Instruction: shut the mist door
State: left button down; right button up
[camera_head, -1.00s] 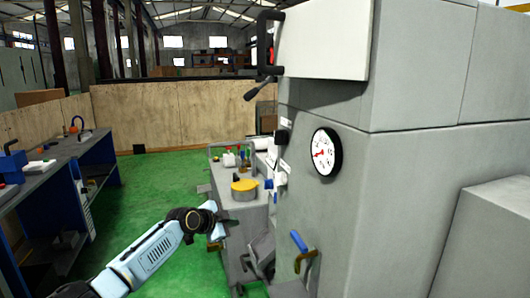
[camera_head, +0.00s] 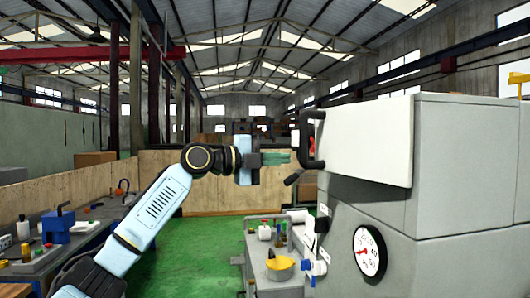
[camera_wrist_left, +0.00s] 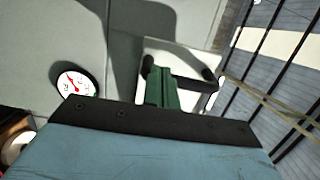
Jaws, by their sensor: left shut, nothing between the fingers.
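The mist door looks to be the white panel (camera_head: 368,140) at the upper part of the grey machine, jutting out left past the body below it. Its black bar handle (camera_head: 306,138) is on its left edge. My left gripper (camera_head: 280,158) has green fingers, shut and empty, pointing right just left of the handle. In the wrist view the green fingers (camera_wrist_left: 158,88) lie in front of the white panel (camera_wrist_left: 185,58), beside the black handle (camera_wrist_left: 211,82). I cannot tell whether they touch it. My right gripper is not in view.
A black lever (camera_head: 294,178) sticks out below the handle. A round gauge (camera_head: 370,252) is on the machine's front. A cart with a yellow-topped pot (camera_head: 280,264) stands below. A workbench (camera_head: 75,240) is at left. Green floor (camera_head: 190,255) lies open between.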

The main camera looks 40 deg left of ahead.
aim_at(317, 157)
pick_arm(q)
jog(key=p+x, duration=0.2)
jog(key=x, duration=0.5)
jog(key=shift+w+d+p, duration=0.1)
jog(key=shift+w+p, duration=0.2)
jog(key=shift+p, duration=0.05)
